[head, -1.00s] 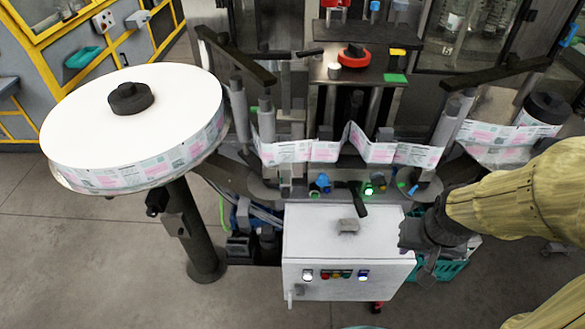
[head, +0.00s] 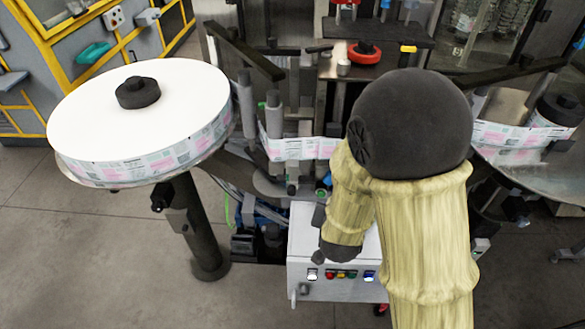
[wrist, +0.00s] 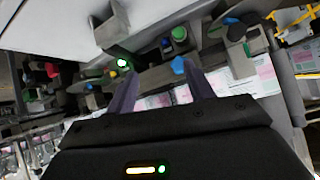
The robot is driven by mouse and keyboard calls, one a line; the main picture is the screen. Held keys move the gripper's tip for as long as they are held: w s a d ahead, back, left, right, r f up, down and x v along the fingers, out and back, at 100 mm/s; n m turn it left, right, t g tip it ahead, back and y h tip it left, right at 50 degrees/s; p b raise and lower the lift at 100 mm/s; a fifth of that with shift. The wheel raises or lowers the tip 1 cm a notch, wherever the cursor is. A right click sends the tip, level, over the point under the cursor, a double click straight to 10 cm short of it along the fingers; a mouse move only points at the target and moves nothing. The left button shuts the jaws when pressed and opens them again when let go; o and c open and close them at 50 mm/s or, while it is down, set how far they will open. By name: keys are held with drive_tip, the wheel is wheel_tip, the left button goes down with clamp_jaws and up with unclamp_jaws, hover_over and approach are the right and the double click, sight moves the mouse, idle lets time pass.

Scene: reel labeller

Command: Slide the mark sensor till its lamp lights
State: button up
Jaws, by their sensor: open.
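My gripper (wrist: 160,88) is open in the wrist view, its two fingers apart and nothing held between them. A blue knob (wrist: 178,65) shows between the fingertips, close to the right finger; I cannot tell if they touch. A small green lamp (wrist: 122,62) glows beyond the left finger. A green button (wrist: 179,33) and a dark-blue knob (wrist: 230,21) stand farther off on the same rail. I cannot tell for certain which part is the mark sensor. In the head view my arm hides the gripper and most of the rail.
The printed label web (head: 290,148) runs across the machine beside the rail. A large white reel (head: 190,95) stands at left. A white control box (head: 305,235) with several buttons sits below the rail, close under my arm. Dark guide arms (head: 245,52) rise behind. Open floor lies at front left.

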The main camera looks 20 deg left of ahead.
sight(292, 170)
drive_tip(key=s+a+r+n+t+y+b, duration=0.1)
drive_tip(key=s+a+n+t+y, duration=0.2)
drive_tip(key=s+a+t, duration=0.3)
drive_tip(key=a+t, duration=0.1)
drive_tip(key=a, duration=0.3)
drive_tip(key=shift+s+a+r, duration=0.2)
drive_tip(key=shift+s, duration=0.15)
drive_tip(key=shift+w, duration=0.1)
drive_tip(key=p+x, duration=0.2)
drive_tip(key=x, duration=0.3)
drive_tip(key=p+x, duration=0.2)
drive_tip(key=x, duration=0.4)
drive_tip(key=p+x, duration=0.3)
drive_tip(key=x, duration=0.2)
drive_tip(key=shift+w+r, duration=0.25)
drive_tip(key=shift+w+f, duration=0.1)
drive_tip(key=shift+w, duration=0.25)
drive_tip(key=shift+a, duration=0.1)
clamp_jaws()
